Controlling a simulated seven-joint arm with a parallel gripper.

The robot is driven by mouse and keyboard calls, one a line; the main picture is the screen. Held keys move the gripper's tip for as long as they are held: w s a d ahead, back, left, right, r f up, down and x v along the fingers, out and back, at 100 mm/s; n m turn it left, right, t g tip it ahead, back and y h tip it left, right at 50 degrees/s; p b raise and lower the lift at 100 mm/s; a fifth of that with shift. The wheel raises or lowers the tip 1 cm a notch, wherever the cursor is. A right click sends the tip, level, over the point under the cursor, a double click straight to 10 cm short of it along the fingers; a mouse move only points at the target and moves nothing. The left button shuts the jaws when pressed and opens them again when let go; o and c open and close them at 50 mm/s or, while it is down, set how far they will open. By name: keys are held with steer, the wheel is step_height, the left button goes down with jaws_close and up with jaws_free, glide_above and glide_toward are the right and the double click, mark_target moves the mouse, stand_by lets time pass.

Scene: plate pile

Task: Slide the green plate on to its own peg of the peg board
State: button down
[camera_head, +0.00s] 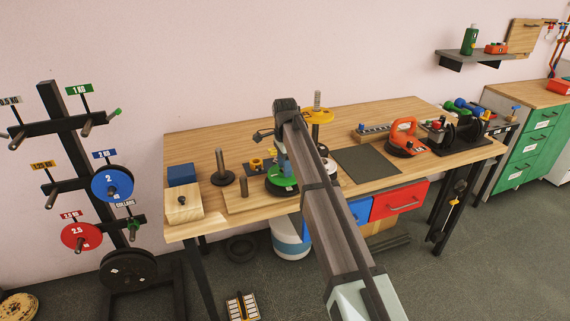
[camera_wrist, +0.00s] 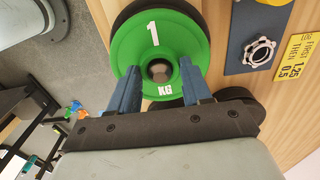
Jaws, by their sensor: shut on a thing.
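The green plate (camera_head: 279,183), marked 1 KG, lies flat above a dark disc on the wooden bench. In the wrist view the green plate (camera_wrist: 160,35) faces me, with a round metal piece at its centre. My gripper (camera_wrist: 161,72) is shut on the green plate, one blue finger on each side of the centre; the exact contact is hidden. In the head view my gripper (camera_head: 281,165) is partly hidden by my arm. The black peg board (camera_head: 58,130) stands at the left. Its peg under the green 1 KG label (camera_head: 79,89) carries no plate; a small green piece is at its end.
A blue plate (camera_head: 112,184) and a red plate (camera_head: 80,236) hang on other pegs. On the bench, a dark upright post (camera_head: 221,168), a wooden box (camera_head: 183,207) and a yellow disc on a post (camera_head: 317,115) stand near my gripper. Floor shows between peg board and bench.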

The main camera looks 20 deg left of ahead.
steer(key=shift+c, duration=2.1)
jaws_free()
step_height(320, 180, up, 14)
